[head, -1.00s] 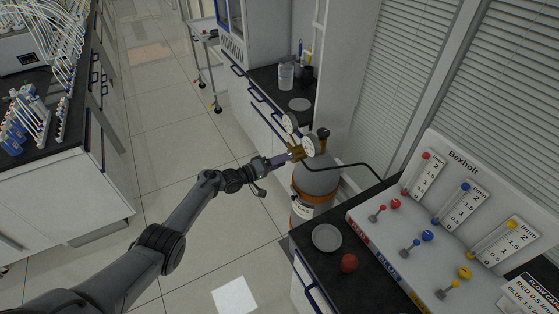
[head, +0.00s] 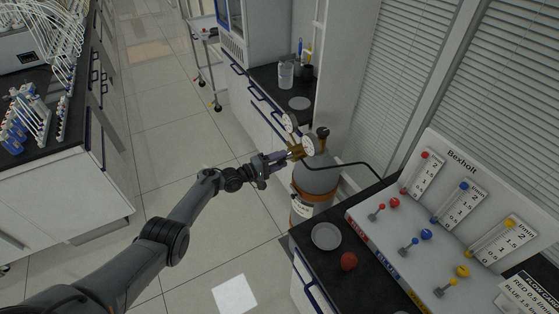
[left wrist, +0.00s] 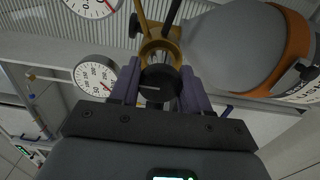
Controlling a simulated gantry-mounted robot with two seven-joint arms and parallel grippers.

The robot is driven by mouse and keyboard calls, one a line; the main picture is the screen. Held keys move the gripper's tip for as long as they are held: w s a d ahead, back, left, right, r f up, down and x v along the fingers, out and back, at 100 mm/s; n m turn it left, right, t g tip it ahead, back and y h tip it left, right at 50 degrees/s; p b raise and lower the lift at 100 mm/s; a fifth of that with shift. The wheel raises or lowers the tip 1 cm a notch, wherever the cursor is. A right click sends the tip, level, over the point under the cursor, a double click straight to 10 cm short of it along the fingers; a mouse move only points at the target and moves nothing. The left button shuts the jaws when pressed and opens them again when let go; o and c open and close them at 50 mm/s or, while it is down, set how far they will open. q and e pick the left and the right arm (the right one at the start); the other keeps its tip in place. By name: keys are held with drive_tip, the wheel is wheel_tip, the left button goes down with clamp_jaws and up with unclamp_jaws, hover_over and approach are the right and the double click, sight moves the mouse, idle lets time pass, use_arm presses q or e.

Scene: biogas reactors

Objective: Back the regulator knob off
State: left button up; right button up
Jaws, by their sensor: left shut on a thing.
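The regulator knob (left wrist: 157,84) is dark and round with a pale line on its face. It sits at the front of the brass regulator (left wrist: 162,45), which also shows in the head view (head: 297,152) on a grey gas cylinder (head: 318,178) with an orange band. My left gripper (head: 287,156) reaches the regulator from the left. In the left wrist view its purple fingers stand on both sides of the knob, shut on it. Two round gauges (head: 308,146) (head: 290,122) sit on the regulator. The knob is largely hidden in the head view. My right gripper is not in view.
A dark hose (head: 355,165) runs from the cylinder to the Bexholt flow panel (head: 460,170). Open tiled floor (head: 150,130) lies to the left.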

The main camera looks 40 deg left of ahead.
use_arm(q)
drive_tip(key=o, duration=0.9)
drive_tip(key=shift+o, duration=0.2)
drive_tip(key=p+v, duration=0.4)
drive_tip(key=v, duration=0.6)
drive_tip(key=shift+s, duration=0.35)
drive_tip(key=shift+a+f, duration=0.1)
